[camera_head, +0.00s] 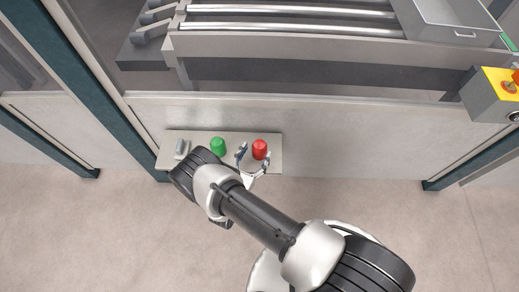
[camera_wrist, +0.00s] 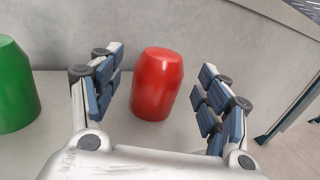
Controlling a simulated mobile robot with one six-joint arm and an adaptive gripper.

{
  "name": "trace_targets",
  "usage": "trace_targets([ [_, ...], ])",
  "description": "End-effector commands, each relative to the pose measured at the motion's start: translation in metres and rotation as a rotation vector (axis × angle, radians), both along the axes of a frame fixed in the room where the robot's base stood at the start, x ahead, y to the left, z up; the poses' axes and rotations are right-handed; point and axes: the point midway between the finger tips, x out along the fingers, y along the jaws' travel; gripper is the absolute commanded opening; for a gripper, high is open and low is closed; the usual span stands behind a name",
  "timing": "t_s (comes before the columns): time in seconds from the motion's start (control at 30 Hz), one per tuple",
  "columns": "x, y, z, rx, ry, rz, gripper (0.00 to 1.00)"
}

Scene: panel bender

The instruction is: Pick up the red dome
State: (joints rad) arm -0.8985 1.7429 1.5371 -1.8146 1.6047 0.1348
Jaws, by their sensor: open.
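The red dome (camera_head: 259,149) stands upright near the right end of a pale shelf (camera_head: 205,138) in the head view. In the wrist view the red dome (camera_wrist: 158,84) shows between my two open fingers, a little beyond them. My gripper (camera_head: 254,160) is open and empty. In the wrist view its blue-padded fingers (camera_wrist: 160,95) stand left and right of the dome, with a gap on each side. I cannot tell exactly how far the fingertips reach along the dome.
A green dome (camera_head: 218,146) stands left of the red one, also at the left edge of the wrist view (camera_wrist: 15,85). A grey lever-like piece (camera_head: 181,148) sits further left. A pale panel (camera_head: 330,130) rises behind the shelf. A yellow-topped control box (camera_head: 487,97) is at right.

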Motion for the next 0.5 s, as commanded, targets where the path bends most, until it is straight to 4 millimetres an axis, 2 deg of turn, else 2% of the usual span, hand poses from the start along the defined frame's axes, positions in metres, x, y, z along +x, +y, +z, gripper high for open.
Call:
trace_targets([
  [0.17, 0.025, -0.013, -0.009, 0.0, -0.001, -0.005, 0.69],
  [0.3, 0.039, -0.019, -0.007, 0.001, 0.0, -0.004, 0.69],
  [0.5, 0.043, -0.019, -0.005, 0.0, 0.0, 0.0, 0.69],
])
